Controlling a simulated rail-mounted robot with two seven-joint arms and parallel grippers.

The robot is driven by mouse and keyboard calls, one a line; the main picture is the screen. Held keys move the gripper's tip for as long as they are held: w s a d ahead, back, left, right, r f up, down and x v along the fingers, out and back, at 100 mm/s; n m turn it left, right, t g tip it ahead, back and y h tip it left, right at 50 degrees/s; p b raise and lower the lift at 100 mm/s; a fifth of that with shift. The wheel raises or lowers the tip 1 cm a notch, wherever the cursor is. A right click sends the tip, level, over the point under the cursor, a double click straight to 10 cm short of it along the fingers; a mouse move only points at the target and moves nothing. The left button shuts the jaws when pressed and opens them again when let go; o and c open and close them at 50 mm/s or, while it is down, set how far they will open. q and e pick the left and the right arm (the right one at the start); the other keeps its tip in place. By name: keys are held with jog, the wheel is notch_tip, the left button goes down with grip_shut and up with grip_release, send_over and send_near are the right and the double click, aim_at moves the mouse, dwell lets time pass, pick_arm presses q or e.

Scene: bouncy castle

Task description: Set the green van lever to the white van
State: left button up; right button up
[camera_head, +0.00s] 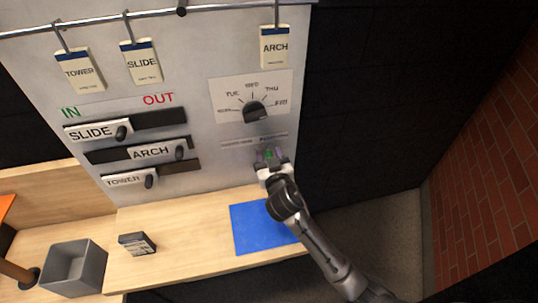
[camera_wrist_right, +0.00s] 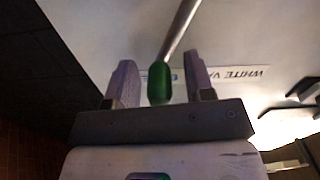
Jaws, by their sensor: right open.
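The green van lever shows in the right wrist view as a metal rod with a green knob (camera_wrist_right: 160,82). A bit of its green also shows in the head view (camera_head: 268,153), below the dial. My right gripper (camera_head: 270,155) is at the grey panel, open, and the knob lies between its two fingers (camera_wrist_right: 160,85) with gaps on both sides. A label reading "WHITE VA" (camera_wrist_right: 243,73) is to the right of the knob, its end cut off by its own slant and blur. Another label is mostly hidden behind the fingers. My left gripper is out of view.
A day dial (camera_head: 257,110) sits above the lever. Sliders marked SLIDE, ARCH and TOWER (camera_head: 123,181) are at left, and tags hang from a rail above.

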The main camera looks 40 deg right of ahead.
jog(key=shift+w+d, duration=0.15)
jog(key=shift+w, duration=0.05)
grip_shut()
dwell(0.5)
